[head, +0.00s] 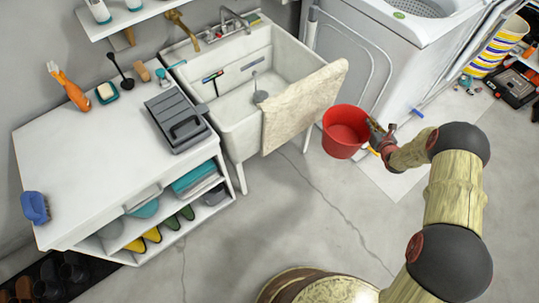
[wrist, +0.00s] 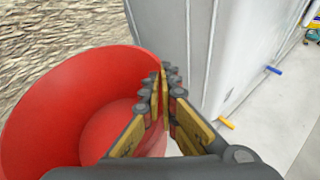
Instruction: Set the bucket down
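The red bucket (head: 345,133) is upright and empty, held in front of the washing machine beside the sink's right end. My gripper (head: 376,128) is at the bucket's right rim. In the wrist view the bucket (wrist: 70,110) fills the left side, and the fingers of my gripper (wrist: 163,88) are closed together on its rim wall. The bucket appears to hang above the floor, but its underside is hidden, so I cannot tell the height.
A white sink (head: 240,125) with a beige towel (head: 300,108) stands left of the bucket. A white washing machine (head: 385,60) is behind it. A white shelf unit (head: 90,160) is at left. The grey floor (head: 310,215) in front is clear.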

